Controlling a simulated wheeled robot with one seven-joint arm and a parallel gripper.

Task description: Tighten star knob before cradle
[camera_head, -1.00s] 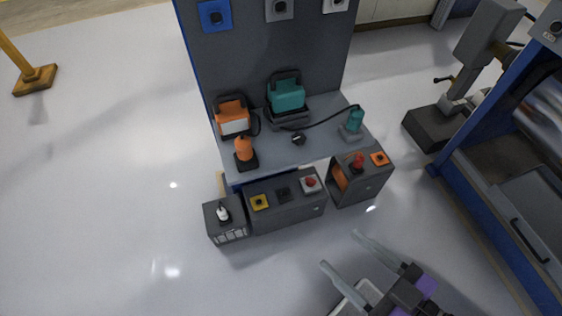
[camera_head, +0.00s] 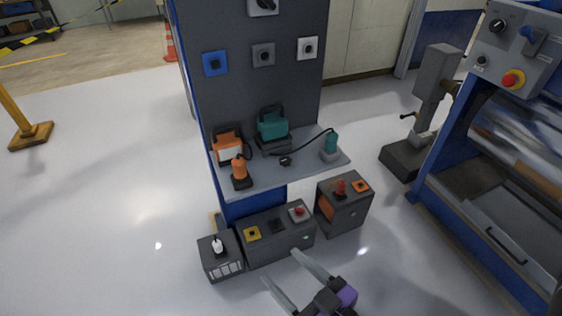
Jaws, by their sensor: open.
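My gripper (camera_head: 280,266) is open and empty at the bottom of the view, its two pale fingers pointing up-left toward the low grey boxes. A small dark knob (camera_head: 285,161) sits on the grey shelf (camera_head: 278,177) at the front of the teal unit; its exact shape is too small to tell. The teal unit (camera_head: 272,126) rests in a dark cradle (camera_head: 277,146). An orange and white unit (camera_head: 228,148) stands to its left. A teal handheld piece (camera_head: 331,142) stands in a grey holder at the right, with a black cable. An orange handheld piece (camera_head: 239,169) stands in a dark holder.
Below the shelf are a grey box with a yellow switch (camera_head: 252,233), a box with a red knob (camera_head: 341,187), and a small box with a white knob (camera_head: 217,246). The upright panel (camera_head: 260,90) carries several dials. A blue-framed roller machine (camera_head: 480,180) stands right.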

